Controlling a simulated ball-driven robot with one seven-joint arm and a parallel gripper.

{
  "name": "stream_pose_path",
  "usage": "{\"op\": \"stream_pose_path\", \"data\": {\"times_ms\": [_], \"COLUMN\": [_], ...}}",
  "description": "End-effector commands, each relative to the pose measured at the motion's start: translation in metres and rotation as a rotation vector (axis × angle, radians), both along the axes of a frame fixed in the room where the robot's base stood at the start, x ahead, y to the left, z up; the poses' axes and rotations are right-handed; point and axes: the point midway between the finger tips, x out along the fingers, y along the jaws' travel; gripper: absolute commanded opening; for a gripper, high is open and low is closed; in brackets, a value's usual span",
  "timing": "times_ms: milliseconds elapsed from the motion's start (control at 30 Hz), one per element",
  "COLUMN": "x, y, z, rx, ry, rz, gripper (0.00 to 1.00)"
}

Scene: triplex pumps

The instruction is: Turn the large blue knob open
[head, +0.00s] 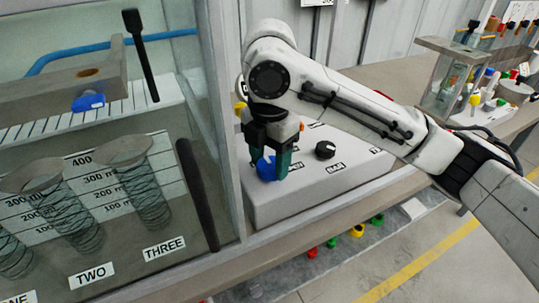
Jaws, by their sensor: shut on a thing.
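The large blue knob (265,168) sits on the top of a white control box (330,184), near its left front side. My gripper (270,167) reaches down from above with its dark green fingers on either side of the knob. It is shut on the knob, and the fingers hide part of it. The knob's exact turn angle is hard to tell.
A black knob (325,150) is on the same box to the right. A glass-fronted case with springy glass tubes (150,205) and a smaller blue knob (88,101) stands close on the left. Coloured knobs (357,231) sit below the counter edge.

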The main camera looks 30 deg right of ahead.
Motion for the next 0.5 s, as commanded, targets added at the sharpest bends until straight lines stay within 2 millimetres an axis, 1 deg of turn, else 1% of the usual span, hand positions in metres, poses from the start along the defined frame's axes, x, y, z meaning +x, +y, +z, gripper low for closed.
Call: {"op": "stream_pose_path", "data": {"times_ms": [33, 167, 500], "x": [-0.0001, -0.0002, 0.0002], "y": [0.0003, 0.0006, 0.0009], "z": [0.0037, 0.0054, 0.0073], "rx": [0.002, 0.001, 0.001], "ry": [0.001, 0.003, 0.004], "rz": [-0.022, -0.103, -0.41], "gripper": [0.26, 0.26, 0.26]}}
